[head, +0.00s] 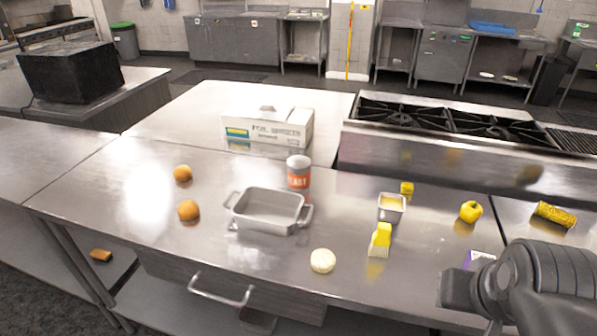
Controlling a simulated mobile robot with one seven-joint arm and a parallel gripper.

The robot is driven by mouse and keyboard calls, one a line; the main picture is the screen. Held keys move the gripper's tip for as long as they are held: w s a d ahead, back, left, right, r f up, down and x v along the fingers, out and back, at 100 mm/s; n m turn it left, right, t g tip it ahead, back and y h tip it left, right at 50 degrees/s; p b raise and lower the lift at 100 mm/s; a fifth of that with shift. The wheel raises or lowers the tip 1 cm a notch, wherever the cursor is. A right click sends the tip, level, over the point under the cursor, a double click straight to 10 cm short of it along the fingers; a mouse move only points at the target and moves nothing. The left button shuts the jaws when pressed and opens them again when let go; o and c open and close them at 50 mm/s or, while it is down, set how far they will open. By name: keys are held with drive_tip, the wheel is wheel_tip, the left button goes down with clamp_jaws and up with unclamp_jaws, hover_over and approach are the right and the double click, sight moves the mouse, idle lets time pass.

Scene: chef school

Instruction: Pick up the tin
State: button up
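A white and orange tin labelled "YEAST" (298,172) stands upright on the steel counter, behind a rectangular metal pan with two side handles (268,225). The pan looks empty. My gripper (458,290) is at the lower right, well to the right of both and touching neither. Its fingers are seen from behind and the side, so their opening is unclear.
Two orange fruits (188,210) lie left of the pan, and a pale round item (322,260) in front. A small square container (391,207), yellow blocks (380,238), a yellow apple (470,211) and a purple-white box (480,259) are to the right. A foil box (268,130) stands behind.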

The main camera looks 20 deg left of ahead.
drive_tip(key=shift+o, duration=0.4)
drive_tip(key=o, duration=1.2)
drive_tip(key=shift+c, duration=0.2)
drive_tip(key=w+a+r+n+y, duration=0.1)
drive_tip(key=w+a+r, duration=0.15)
drive_tip(key=w, duration=0.45)
drive_tip(key=w+a+r+n, duration=0.1)
drive_tip(key=w+a+r, duration=0.1)
drive_tip(key=w+a, duration=0.35)
drive_tip(key=n+y, duration=0.3)
drive_tip(key=n, duration=0.2)
approach(300, 164)
drive_tip(key=w+f, duration=0.1)
drive_tip(key=f, duration=0.1)
drive_tip(key=x, duration=0.5)
drive_tip(key=shift+w+r, duration=0.15)
drive_tip(key=shift+a+x, duration=0.15)
drive_tip(key=shift+x, duration=1.3)
drive_tip(key=shift+a+x, duration=0.1)
drive_tip(key=shift+x, duration=1.35)
